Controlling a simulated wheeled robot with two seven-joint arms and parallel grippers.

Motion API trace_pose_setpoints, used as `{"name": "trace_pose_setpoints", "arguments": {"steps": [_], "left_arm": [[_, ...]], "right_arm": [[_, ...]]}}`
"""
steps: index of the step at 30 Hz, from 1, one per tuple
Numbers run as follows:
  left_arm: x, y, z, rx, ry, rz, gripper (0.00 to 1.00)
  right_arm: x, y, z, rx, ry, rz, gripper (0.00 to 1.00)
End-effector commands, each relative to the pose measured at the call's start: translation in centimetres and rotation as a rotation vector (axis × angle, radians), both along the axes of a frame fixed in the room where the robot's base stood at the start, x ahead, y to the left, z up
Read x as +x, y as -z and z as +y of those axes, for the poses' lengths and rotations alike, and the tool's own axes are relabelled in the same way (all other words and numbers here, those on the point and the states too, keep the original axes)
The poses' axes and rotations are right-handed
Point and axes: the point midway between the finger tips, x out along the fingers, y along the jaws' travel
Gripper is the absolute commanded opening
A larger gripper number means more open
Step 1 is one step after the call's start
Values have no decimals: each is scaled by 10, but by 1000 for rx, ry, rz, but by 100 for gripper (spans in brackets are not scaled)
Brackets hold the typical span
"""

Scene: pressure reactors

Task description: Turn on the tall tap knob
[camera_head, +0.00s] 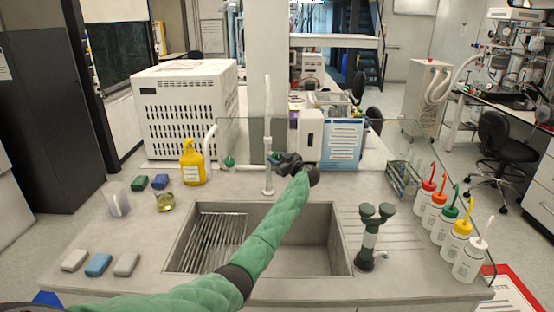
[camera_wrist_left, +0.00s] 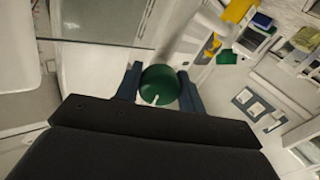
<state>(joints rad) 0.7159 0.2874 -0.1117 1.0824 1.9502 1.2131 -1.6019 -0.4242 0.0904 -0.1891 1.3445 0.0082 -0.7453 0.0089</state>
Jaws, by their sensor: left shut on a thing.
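The tall white tap (camera_head: 268,110) rises from the back edge of the sink, with a side pipe running left to a green knob (camera_head: 229,161). My left arm reaches across the sink, and my left gripper (camera_head: 278,158) is beside the tap post on its right. In the left wrist view a round green knob (camera_wrist_left: 160,86) with a white mark sits between the two fingers of my left gripper (camera_wrist_left: 160,84), which is shut on it. In the head view the gripper largely hides this knob. My right gripper is not in view.
The sink (camera_head: 340,240) lies below my arm. A green two-headed eyewash fixture (camera_head: 368,238) stands right of it. Several wash bottles (camera_head: 470,258) line the right edge. A yellow bottle (camera_head: 193,165) stands back left. A clear glass screen (camera_head: 385,150) stands behind.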

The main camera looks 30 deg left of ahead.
Motion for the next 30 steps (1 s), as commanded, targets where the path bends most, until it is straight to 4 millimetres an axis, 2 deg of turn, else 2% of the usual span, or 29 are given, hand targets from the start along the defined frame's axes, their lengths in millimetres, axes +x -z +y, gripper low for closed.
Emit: {"name": "trace_pose_setpoints", "arguments": {"steps": [9,12,20,27,30], "left_arm": [[0,2,-1,-41,1,-111,16],[1,3,-2,-65,0,-182,16],[2,4,-2,-142,0,-402,16],[1,3,-2,-204,0,-591,16],[1,3,-2,-225,-1,-657,16]], "right_arm": [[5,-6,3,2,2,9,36],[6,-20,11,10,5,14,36],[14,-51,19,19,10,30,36],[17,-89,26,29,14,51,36],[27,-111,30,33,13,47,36]]}}
